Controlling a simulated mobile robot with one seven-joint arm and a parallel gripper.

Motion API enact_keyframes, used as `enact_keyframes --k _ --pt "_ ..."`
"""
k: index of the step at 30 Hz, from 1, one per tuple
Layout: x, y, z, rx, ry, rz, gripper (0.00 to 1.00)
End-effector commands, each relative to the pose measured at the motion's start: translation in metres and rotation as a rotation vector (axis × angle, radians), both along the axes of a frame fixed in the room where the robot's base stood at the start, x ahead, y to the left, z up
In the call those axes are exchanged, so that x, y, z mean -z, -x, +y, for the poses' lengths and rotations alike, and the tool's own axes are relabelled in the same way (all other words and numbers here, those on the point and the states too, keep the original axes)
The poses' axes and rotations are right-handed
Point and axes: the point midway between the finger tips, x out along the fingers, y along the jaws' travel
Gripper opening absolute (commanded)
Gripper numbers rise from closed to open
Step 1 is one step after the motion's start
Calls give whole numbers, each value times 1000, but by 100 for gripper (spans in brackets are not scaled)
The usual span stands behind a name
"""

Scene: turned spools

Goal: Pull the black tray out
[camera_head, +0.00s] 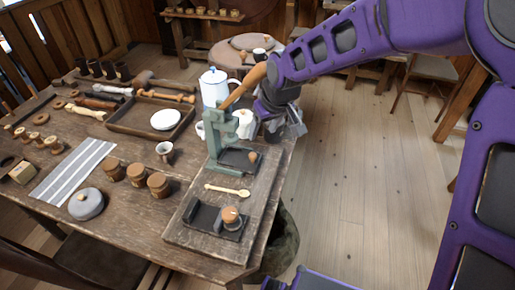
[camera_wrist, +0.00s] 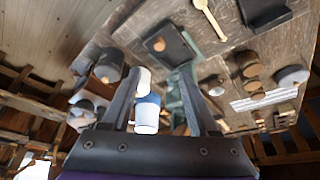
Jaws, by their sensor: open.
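A black tray (camera_head: 236,158) with a round wooden knob (camera_head: 253,156) sits at the foot of a green press (camera_head: 214,150) on a wooden board. The tray also shows in the wrist view (camera_wrist: 178,50), its knob towards the left there. My gripper (camera_head: 290,124) is above the table's right edge, beyond the press and apart from the tray. In the wrist view my gripper (camera_wrist: 158,72) has its two fingers spread with nothing held; a white pot with a blue rim (camera_wrist: 147,115) shows behind the gap. The press's wooden handle (camera_head: 244,85) slants up towards my wrist.
A second black holder (camera_head: 203,217) with a wooden-topped jar (camera_head: 231,218) and a wooden spoon (camera_head: 228,190) lie on the near board. The white coffee pot (camera_head: 213,86) and a white vessel (camera_head: 244,124) stand close behind the press. Open floor lies right of the table.

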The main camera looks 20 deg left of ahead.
Motion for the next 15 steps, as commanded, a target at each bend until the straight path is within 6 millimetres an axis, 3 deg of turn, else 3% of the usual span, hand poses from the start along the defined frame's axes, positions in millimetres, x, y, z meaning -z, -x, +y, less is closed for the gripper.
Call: enact_keyframes --k 15 --pt "106 -26 34 -2 1 2 60"
